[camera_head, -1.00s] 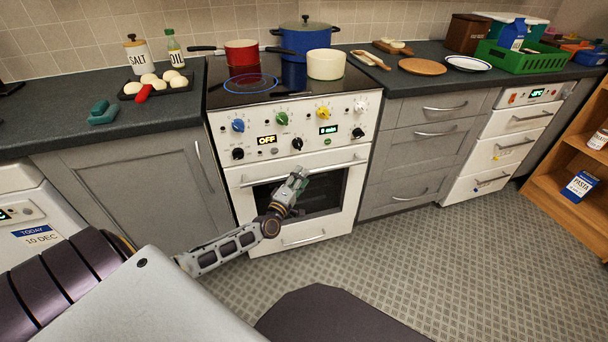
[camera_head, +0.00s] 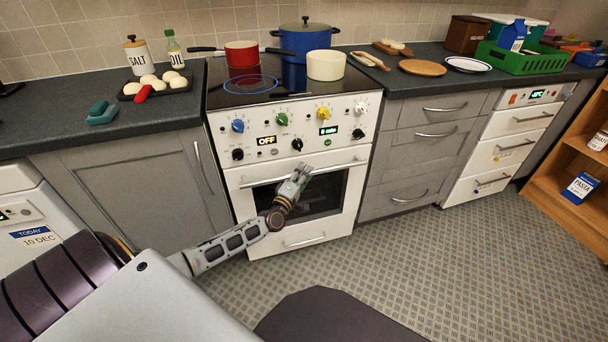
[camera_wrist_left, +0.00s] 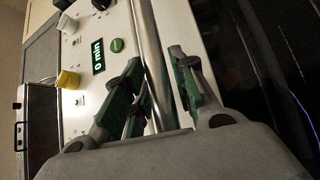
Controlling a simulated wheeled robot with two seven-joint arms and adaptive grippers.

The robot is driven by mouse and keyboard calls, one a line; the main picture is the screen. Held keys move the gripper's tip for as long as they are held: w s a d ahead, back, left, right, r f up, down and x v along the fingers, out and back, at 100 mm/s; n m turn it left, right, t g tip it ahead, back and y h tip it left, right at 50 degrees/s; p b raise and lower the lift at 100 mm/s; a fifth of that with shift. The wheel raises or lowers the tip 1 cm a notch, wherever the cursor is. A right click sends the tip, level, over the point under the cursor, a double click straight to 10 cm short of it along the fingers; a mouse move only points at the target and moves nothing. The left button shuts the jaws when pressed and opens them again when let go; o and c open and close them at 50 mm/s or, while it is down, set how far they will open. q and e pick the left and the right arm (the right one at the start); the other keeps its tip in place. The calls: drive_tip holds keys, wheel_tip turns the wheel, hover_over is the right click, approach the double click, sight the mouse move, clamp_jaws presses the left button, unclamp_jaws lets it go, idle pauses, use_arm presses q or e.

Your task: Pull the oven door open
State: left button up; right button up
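The white oven door (camera_head: 240,205) with a dark window is shut on the white cooker. Its long metal handle (camera_head: 338,164) runs across the top of the door. My left gripper (camera_head: 302,173) is at the middle of this handle. In the left wrist view, the handle bar (camera_wrist_left: 149,40) runs between the green-padded fingers of my left gripper (camera_wrist_left: 156,68). The fingers are apart on both sides of the bar, with a small gap showing on the right side. My right gripper is not in view.
Knobs (camera_head: 282,118) sit on the panel above the handle. A red pot (camera_head: 241,54), blue pot (camera_head: 306,38) and cream pot (camera_head: 325,65) stand on the hob. A lower drawer (camera_head: 302,240) is under the door. The tiled floor (camera_head: 420,270) in front is clear.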

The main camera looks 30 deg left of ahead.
use_arm(q)
clamp_jaws()
